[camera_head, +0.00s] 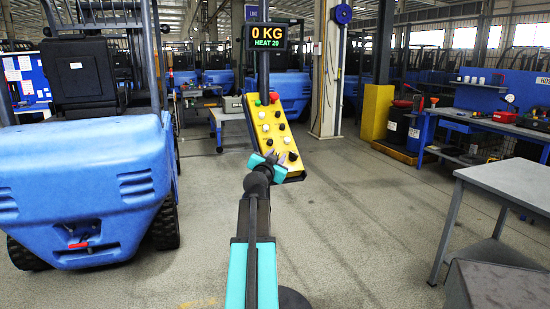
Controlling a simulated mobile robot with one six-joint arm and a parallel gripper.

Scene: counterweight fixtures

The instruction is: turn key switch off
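A yellow control panel (270,122) stands tilted on a dark post in the middle of the view. It carries a red button (274,97) at the top and several small white and black knobs below. A black knob (293,156) sits near its lower right corner. I cannot tell which of these is the key switch, or its position. My gripper (276,156) is at the lower end of the panel and hides part of it. Its two fingertips look apart, with nothing seen between them. Whether they touch the panel is not clear.
A display (268,37) above the panel reads "0 KG" and "HEAT 20". A blue forklift (90,185) stands at the left. A grey table (510,182) is at the right front, with a blue workbench (490,123) behind it. The floor between is clear.

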